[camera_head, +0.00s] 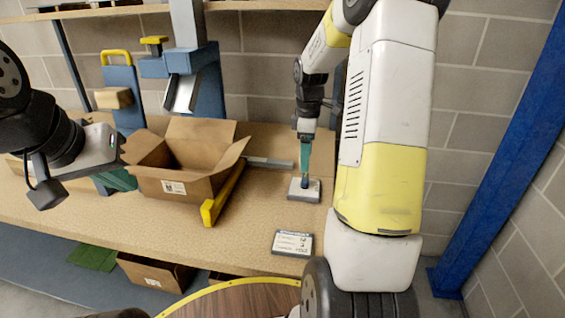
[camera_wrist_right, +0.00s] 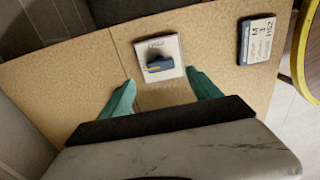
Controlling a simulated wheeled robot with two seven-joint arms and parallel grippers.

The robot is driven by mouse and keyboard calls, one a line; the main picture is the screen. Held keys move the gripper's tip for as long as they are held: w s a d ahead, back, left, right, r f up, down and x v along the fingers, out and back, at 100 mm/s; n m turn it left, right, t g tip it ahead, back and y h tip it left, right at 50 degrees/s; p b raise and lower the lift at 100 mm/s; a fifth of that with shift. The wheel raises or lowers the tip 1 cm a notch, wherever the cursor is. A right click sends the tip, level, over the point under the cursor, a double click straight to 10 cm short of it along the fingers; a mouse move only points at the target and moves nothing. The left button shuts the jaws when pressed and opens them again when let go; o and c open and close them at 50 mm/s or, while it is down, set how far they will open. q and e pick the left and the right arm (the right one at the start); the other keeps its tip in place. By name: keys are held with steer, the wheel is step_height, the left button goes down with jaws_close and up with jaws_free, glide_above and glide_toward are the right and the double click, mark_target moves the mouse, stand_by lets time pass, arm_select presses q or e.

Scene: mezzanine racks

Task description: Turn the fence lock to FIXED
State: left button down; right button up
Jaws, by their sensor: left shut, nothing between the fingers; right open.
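The fence lock is a pale square plate (camera_head: 296,191) with a dark blue knob (camera_head: 312,186), lying on the tan bench right of the yellow fence bar (camera_head: 222,196). In the right wrist view its plate (camera_wrist_right: 160,45) has dark lettering, too small to read surely, and the blue knob (camera_wrist_right: 160,64) lies crosswise with a yellow mark. My right gripper (camera_head: 305,172) points down over the lock, its teal fingers apart and empty. In the wrist view the fingertips (camera_wrist_right: 161,76) stand on either side, short of the knob. My left gripper (camera_head: 118,148) is shut and empty, at the left above the bench.
An open cardboard box (camera_head: 175,175) stands left of the fence bar. A label card (camera_head: 293,243) lies near the bench's front edge; it also shows in the wrist view (camera_wrist_right: 257,41). A blue press-like fixture (camera_head: 190,75) stands behind the box. A blue post (camera_head: 500,150) rises at right.

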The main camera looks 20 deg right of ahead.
mark_target(305, 177)
step_height(305, 177, down, 7)
steer(key=shift+s, duration=0.1)
stand_by(0.3)
steer(key=c, duration=1.4)
